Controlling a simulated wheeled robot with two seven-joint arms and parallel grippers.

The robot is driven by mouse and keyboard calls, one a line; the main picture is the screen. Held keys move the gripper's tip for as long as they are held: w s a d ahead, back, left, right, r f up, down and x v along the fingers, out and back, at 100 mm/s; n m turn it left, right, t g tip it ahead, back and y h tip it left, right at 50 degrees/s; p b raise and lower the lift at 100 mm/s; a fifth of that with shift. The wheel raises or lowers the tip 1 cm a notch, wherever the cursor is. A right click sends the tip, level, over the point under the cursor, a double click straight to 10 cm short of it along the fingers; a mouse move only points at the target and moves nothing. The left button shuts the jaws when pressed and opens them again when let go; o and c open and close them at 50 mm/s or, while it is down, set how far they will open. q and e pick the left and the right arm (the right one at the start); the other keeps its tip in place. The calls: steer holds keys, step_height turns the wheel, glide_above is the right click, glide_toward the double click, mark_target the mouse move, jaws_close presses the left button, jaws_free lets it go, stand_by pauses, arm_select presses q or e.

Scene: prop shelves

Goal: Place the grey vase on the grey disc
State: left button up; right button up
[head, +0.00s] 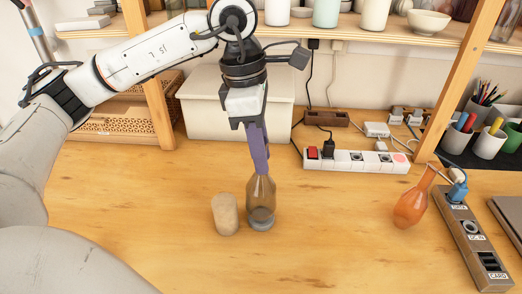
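The grey vase (261,198) is a see-through, smoky bottle shape and stands upright near the middle of the table in the head view. A small grey disc (261,227) shows at its foot; the vase appears to be over it, but I cannot tell if they touch. My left gripper (260,168) points down at the vase's top, its purple fingers covering the neck. The fingers overlap from this side, so I cannot see whether they grip the neck. My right gripper is out of view.
A tan cylinder (225,214) stands close to the vase's left. A white power strip (357,161) and a white bin (200,104) lie behind.

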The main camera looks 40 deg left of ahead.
arm_select(q)
steer(key=o, duration=0.4)
steer(key=shift+r, duration=0.1)
steer(key=r, duration=0.4)
steer(key=a+r+p, duration=0.1)
steer(key=r, duration=0.3)
steer(key=s+r, duration=0.1)
steer(key=r, duration=0.3)
steer(key=shift+a+p, duration=0.3)
steer(key=shift+p, duration=0.05)
